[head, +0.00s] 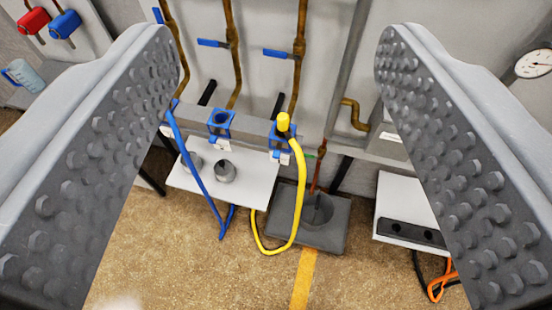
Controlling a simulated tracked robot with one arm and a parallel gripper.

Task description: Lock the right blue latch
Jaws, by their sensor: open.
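A blue fitting (276,150), the right one of those clearly visible on a grey rail, sits low in front of the pipes. A yellow plug and hose partly cover it, and I cannot tell whether its latch is locked. A similar blue fitting (221,122) is to its left. A blue hose (192,165) hangs at the rail's left end and hides the part there. My gripper (272,40) is open and empty. Its two grey studded fingers reach in from both sides, far apart, with the fittings visible between and beyond them.
Brown pipes with blue lever handles (279,54) rise behind the rail. A yellow hose (299,200) loops to the floor. A white shelf (250,185) holds metal cups. A dark grey box (325,232) and white box (395,195) stand right. A gauge (534,64) is upper right.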

